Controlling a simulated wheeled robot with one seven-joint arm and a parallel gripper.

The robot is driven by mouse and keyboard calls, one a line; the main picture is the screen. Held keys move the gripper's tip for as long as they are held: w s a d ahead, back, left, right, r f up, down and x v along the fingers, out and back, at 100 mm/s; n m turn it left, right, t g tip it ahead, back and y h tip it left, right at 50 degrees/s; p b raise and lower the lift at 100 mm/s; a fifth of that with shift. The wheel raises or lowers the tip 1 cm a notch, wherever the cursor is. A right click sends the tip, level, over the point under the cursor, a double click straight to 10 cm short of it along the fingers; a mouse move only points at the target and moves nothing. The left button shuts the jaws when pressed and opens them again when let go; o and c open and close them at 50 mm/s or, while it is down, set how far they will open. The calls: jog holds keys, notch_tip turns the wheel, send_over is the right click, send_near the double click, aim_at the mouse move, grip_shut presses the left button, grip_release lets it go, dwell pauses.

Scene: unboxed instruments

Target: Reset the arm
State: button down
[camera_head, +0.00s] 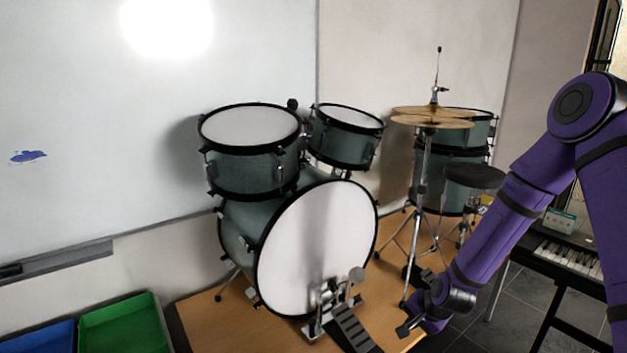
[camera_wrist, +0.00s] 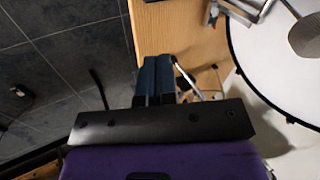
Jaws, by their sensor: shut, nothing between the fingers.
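My purple arm comes in from the right in the head view and reaches down in front of the drum set. My gripper (camera_head: 405,328) is low, beside the bass drum pedal (camera_head: 350,328) and near the edge of the wooden platform (camera_head: 195,312). In the wrist view its two dark blue fingers (camera_wrist: 155,72) lie side by side, shut with nothing between them. The bass drum (camera_head: 315,250) stands to the left of the gripper, apart from it. The bass drum's white head also shows at the right of the wrist view (camera_wrist: 265,60).
Cymbals on a stand (camera_head: 430,115), a round black stool (camera_head: 474,177) and a keyboard (camera_head: 565,258) are behind or beside my arm. Green (camera_head: 120,325) and blue (camera_head: 40,338) bins sit at lower left. Dark tiled floor (camera_wrist: 50,50) is open beside the platform.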

jog(key=s+d+r+n+h, duration=0.1)
jog(key=s+r+n, duration=0.15)
jog(key=r, duration=0.65)
jog(key=s+d+r+n+h, duration=0.1)
jog(key=s+r, duration=0.2)
jog(key=r, duration=0.6)
jog(key=s+d+r+n+h, duration=0.1)
jog(key=s+d+r+n, duration=0.1)
jog(key=r, duration=0.7)
jog(key=s+r+n, duration=0.1)
jog(key=s+r, duration=0.6)
jog(key=s, duration=0.4)
jog(key=s+d+r+n, duration=0.1)
jog(key=s+r+n, duration=0.1)
jog(key=s+r, duration=0.5)
jog(key=s, duration=0.4)
jog(key=shift+s+r+t, duration=0.25)
jog(key=shift+r+t, duration=0.05)
jog(key=shift+r, duration=0.1)
jog(key=shift+w, duration=0.1)
